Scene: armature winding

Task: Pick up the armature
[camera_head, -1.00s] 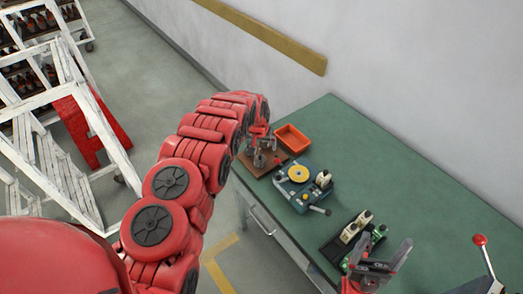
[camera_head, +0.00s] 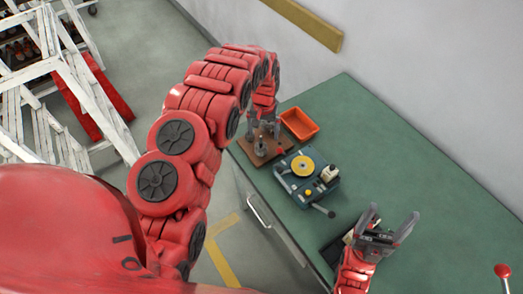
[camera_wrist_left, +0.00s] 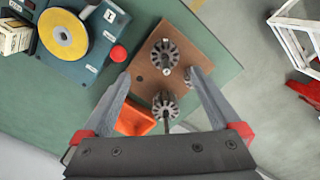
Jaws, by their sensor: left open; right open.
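One armature (camera_wrist_left: 165,55) is just beyond my left fingertips; the other (camera_wrist_left: 165,103), with a shaft, shows between the fingers. My left gripper (camera_wrist_left: 160,76) is open and empty above the board, and I cannot tell whether it touches either armature. In the head view, my left gripper (camera_head: 264,126) is over the board (camera_head: 248,150) at the table's left end and partly hides the armatures. My right gripper (camera_head: 392,214) is open and empty above the table's near side.
An orange bin (camera_head: 299,124) sits just behind the board. A blue device with a yellow disc (camera_head: 302,166) and a lever stands to its right. A dark tray is partly hidden under my right gripper. The green table (camera_head: 400,140) is clear at the back.

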